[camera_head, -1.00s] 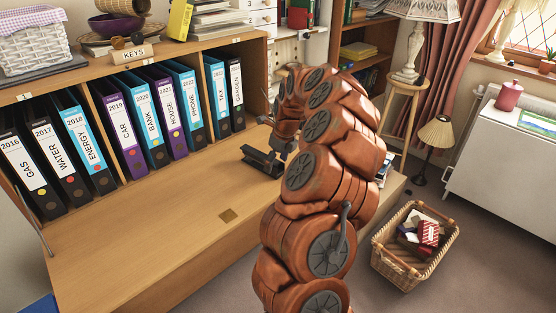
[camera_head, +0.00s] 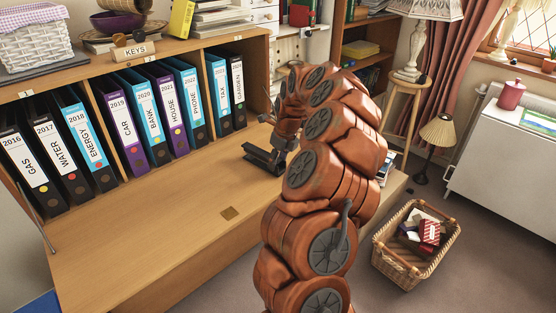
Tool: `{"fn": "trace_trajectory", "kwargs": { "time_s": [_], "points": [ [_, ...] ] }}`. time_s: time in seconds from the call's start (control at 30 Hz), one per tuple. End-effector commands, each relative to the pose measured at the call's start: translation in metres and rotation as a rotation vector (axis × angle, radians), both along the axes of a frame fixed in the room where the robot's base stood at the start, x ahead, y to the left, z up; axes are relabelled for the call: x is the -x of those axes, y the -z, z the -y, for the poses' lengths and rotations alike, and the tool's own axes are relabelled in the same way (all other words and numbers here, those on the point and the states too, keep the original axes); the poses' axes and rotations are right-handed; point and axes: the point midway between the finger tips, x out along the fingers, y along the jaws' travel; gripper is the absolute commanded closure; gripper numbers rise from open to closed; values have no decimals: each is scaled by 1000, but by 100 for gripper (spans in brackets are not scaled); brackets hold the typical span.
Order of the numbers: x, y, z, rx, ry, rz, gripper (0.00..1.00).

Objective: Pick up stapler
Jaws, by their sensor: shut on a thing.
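The black stapler (camera_head: 262,158) is at the right part of the wooden desk, in front of the binders. My gripper (camera_head: 279,147) is at the stapler's right side, at the end of my orange arm, and is shut on it. The fingers are small and dark here and partly hidden by the arm, so the exact grip point is unclear. I cannot tell whether the stapler touches the desk or is just above it.
Several labelled binders (camera_head: 150,118) stand in the shelf behind the desk surface (camera_head: 150,225). The desk is clear to the left and front. A wicker basket (camera_head: 400,268) stands on the floor at the right, near a stool (camera_head: 405,85) and a lamp (camera_head: 437,132).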

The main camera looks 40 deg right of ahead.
Motion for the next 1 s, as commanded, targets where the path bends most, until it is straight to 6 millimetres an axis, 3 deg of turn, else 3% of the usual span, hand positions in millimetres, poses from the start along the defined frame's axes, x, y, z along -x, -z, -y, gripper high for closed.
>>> {"fn": "trace_trajectory", "kwargs": {
  "time_s": [0.43,1.0],
  "points": [
    [0,-4,0,1,0,0,96],
    [-1,-31,1,1,1,3,96]
  ]
}}
